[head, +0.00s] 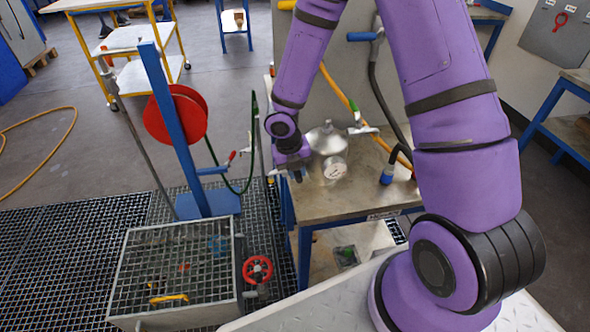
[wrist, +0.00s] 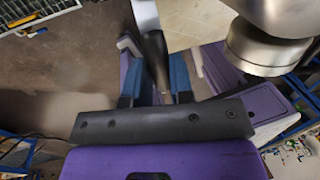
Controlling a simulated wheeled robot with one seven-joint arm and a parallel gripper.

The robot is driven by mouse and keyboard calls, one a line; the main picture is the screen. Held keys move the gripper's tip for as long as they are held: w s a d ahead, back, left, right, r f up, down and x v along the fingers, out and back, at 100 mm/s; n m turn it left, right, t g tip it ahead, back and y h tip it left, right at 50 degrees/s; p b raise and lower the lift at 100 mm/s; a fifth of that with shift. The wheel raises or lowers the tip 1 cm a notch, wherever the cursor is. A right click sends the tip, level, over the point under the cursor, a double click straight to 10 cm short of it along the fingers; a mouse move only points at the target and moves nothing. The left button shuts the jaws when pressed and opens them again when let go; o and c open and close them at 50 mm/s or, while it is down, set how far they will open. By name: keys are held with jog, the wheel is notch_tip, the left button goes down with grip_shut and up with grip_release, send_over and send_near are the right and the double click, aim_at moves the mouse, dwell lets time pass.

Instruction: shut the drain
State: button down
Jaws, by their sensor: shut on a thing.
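A steel vessel (head: 326,138) with a round dial gauge (head: 335,169) stands on the bench in the head view. Its metal flanged end (wrist: 265,50) shows at the upper right of the wrist view. My gripper (head: 293,172) is beside the vessel's left side, at the bench's left edge. In the wrist view its blue fingers (wrist: 155,78) are closed around the dark grip of a lever (wrist: 156,55). The lever's bare metal part (wrist: 145,14) runs up out of the picture. My arm hides its joint with the vessel in the head view.
A grated box (head: 130,300) with a red handwheel (head: 257,269) stands at lower left. A blue post carries a red reel (head: 175,115). An orange hose (head: 340,92) and a blue-ended hose (head: 388,172) lie near the vessel. The bench top (head: 375,198) has bare room in front.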

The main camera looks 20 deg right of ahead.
jog(key=c, duration=1)
grip_release()
jog(key=shift+r, duration=0.1)
notch_tip(320, 180, up, 10)
jog(key=a, duration=0.2)
jog(key=shift+w+r, duration=0.2)
jog(key=shift+w, duration=0.05)
